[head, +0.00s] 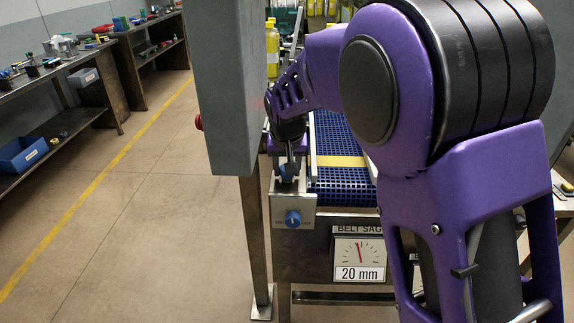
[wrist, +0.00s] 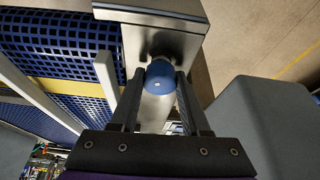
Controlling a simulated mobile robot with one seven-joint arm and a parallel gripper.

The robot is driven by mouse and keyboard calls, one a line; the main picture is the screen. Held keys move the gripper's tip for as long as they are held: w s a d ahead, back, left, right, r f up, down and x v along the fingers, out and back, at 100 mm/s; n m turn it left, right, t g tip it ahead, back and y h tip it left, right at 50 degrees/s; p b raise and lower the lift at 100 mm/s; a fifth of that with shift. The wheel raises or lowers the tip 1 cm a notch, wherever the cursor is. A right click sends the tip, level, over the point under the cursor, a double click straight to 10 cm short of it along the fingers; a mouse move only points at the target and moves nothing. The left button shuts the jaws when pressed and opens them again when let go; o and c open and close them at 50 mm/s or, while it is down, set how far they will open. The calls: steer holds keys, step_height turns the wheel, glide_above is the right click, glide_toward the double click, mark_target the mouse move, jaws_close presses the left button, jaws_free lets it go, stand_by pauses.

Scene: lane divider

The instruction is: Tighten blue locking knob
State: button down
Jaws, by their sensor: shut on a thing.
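A blue knob (wrist: 160,78) with a pale centre dot sits on the metal bracket (wrist: 165,30) at the end of the conveyor. My gripper (wrist: 160,85) is shut on this knob, one dark finger on each side. In the head view my gripper (head: 289,167) points down onto the top of the bracket (head: 308,190), and the held knob is mostly hidden by the fingers. A second blue knob (head: 293,218) is on the front face of the bracket, below my gripper and apart from it.
The blue mesh belt (head: 345,188) with a yellow band runs behind the bracket. A "BELT SAG" gauge (head: 359,255) reading 20 mm hangs below. A tall grey box (head: 228,90) stands close to the left of my arm. The floor farther left is clear.

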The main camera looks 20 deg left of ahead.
steer(key=m+h, duration=0.1)
steer(key=m, duration=0.3)
steer(key=shift+r+m+h+p, duration=0.1)
steer(key=shift+m+h+p, duration=0.2)
steer(key=shift+m+h, duration=0.1)
steer(key=shift+w, duration=0.1)
stand_by(0.4)
steer(key=shift+c, duration=1.9)
jaws_free()
steer(key=p+v, duration=0.1)
steer(key=v, duration=1.6)
steer(key=shift+s, duration=0.3)
steer(key=shift+a+r, duration=0.1)
steer(key=shift+r, duration=0.05)
